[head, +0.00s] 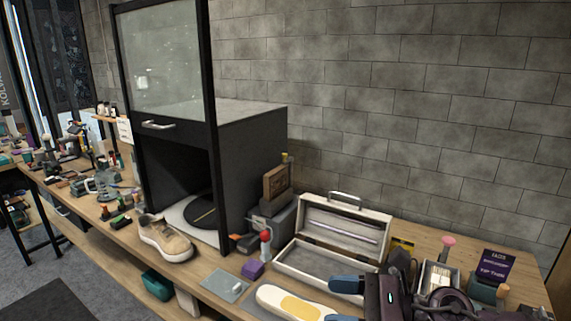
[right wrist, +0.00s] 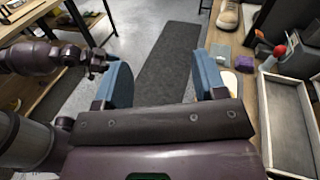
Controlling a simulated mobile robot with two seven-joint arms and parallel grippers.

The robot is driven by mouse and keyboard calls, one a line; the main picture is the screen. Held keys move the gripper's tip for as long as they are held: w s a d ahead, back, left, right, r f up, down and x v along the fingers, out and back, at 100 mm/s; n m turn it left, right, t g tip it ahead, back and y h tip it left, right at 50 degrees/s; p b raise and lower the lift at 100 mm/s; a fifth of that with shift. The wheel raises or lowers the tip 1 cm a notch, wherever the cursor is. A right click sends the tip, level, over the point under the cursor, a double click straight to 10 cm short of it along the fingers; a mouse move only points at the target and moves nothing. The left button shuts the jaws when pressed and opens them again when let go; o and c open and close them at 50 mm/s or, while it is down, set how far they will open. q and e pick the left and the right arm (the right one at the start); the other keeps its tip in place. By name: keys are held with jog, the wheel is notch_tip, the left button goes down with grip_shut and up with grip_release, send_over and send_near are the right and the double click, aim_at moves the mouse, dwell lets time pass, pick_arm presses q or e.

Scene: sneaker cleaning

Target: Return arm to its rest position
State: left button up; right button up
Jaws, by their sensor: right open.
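My right gripper (head: 340,302) is at the bottom of the head view, its blue fingers apart over the insole-shaped piece near the front of the bench. In the right wrist view my right gripper (right wrist: 163,80) has wide-open fingers with nothing between them, facing the floor beside the bench. A purple arm of mine comes in from the left of that view; its dark end (right wrist: 95,62) is small, and its jaws are unclear. A beige sneaker (head: 165,240) stands on the bench before the black cabinet; it also shows in the right wrist view (right wrist: 228,16).
The wooden bench (head: 213,272) holds an open white case (head: 325,262), a purple block (head: 252,270), a grey cloth (head: 227,287) and a white insole-shaped piece (head: 292,303). A black cabinet (head: 252,150) has its glass door raised. Bottles and boxes crowd the right end.

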jog(key=w+d+r+m+t+h, duration=0.1)
jog(key=d+m+t+h, duration=0.35)
jog(key=m+t, duration=0.65)
jog(key=w+d+m+t+h, duration=0.1)
jog(key=d+m+t+h, duration=0.35)
jog(key=m, duration=1.15)
jog(key=s+d+f+m+g+h, duration=0.5)
jog(key=d+f+m+h, duration=0.4)
jog(key=m, duration=0.5)
jog(key=s+f+m+g, duration=0.5)
jog(key=s+f+m, duration=0.1)
jog(key=s, duration=0.3)
jog(key=s+f+m+g, duration=0.5)
jog(key=s+g, duration=0.1)
jog(key=s, duration=0.3)
jog(key=w+f+t, duration=0.7)
jog(key=f+t, duration=0.1)
jog(key=f, duration=0.2)
jog(key=shift+w+d+f+y, duration=0.2)
jog(key=shift+d+f+y, duration=0.1)
jog(key=shift+d+y, duration=0.1)
